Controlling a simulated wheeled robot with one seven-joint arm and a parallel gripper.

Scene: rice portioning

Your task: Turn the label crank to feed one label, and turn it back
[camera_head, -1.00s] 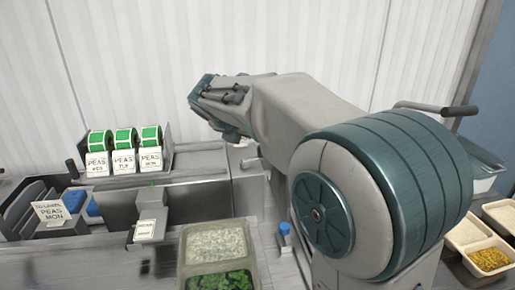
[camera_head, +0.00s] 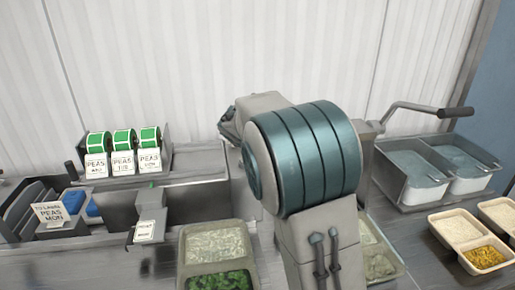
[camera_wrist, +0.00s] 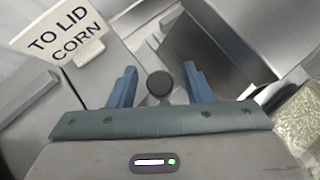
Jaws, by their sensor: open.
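In the wrist view my gripper (camera_wrist: 159,67) is open, with its two blue fingers apart. A round black knob (camera_wrist: 159,84) on a grey stem shows between the fingers, with a gap on each side. It looks like a crank handle seen nearly end-on; its depth relative to the fingertips is hard to judge. In the head view my arm hides the gripper and this knob. The label unit (camera_head: 205,163) at left carries green label rolls (camera_head: 123,137) with white PEAS labels hanging down. A white label (camera_head: 144,231) shows on the grey piece in front.
A TO LID CORN sign (camera_wrist: 62,32) stands close on the left of the wrist view. Food trays (camera_head: 213,242) sit in front of my arm. A bent lever with a dark grip (camera_head: 455,112) rises above bins (camera_head: 425,185) at right. Yellow-filled trays (camera_head: 460,232) are nearby.

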